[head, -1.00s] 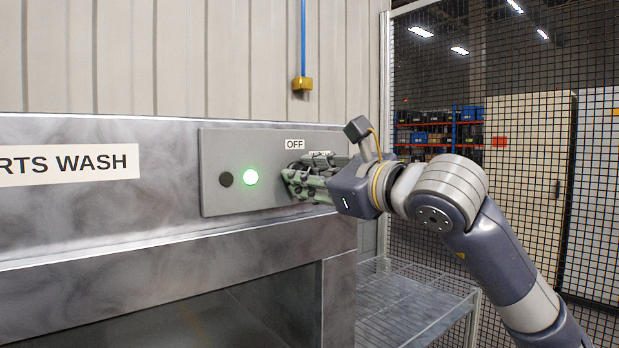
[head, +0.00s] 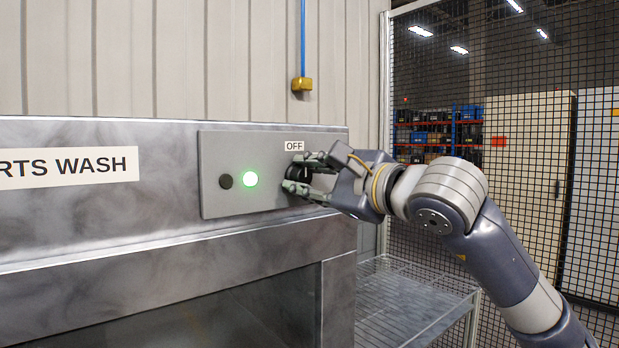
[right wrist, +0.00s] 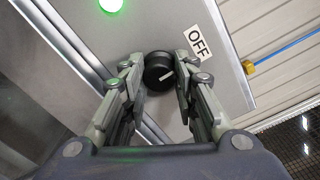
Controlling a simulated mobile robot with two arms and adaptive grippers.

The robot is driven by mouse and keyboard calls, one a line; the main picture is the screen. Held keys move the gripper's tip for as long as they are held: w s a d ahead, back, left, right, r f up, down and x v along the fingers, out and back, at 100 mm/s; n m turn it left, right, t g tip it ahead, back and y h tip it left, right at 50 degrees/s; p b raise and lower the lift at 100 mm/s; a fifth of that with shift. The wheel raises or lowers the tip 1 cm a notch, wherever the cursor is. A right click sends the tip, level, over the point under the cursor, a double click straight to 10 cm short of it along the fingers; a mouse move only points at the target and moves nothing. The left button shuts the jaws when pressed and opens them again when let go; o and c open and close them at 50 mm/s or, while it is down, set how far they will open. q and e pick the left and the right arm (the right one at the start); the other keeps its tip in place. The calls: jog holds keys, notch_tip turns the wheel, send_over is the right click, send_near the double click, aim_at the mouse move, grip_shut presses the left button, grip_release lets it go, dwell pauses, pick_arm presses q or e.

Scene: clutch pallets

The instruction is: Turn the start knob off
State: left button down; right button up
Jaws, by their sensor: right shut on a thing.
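The black round start knob (right wrist: 157,68) is on the grey control panel (head: 222,205), just below the OFF label (head: 294,146). In the right wrist view the white mark on the knob points right and slightly up, while the OFF label (right wrist: 198,42) lies to the upper right. My right gripper (head: 296,173) is shut on the knob, with one finger above it and one below in the head view. The fingers partly hide the knob there. A green lamp (head: 250,179) on the panel is lit. My left gripper is not in view.
The panel is on the steel PARTS WASH machine (head: 150,225), which has an opening below. A wire shelf (head: 415,305) stands at its right, with a mesh fence (head: 440,60) behind.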

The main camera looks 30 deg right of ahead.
dwell(0.3)
jog(key=o, duration=1.1)
jog(key=shift+w, duration=0.1)
jog(key=shift+s+d, duration=0.15)
jog(key=shift+s, duration=1.85)
jog(key=shift+s+d, duration=0.2)
jog(key=shift+s, duration=1.8)
jog(key=shift+s+d, duration=0.15)
jog(key=shift+s, duration=1.85)
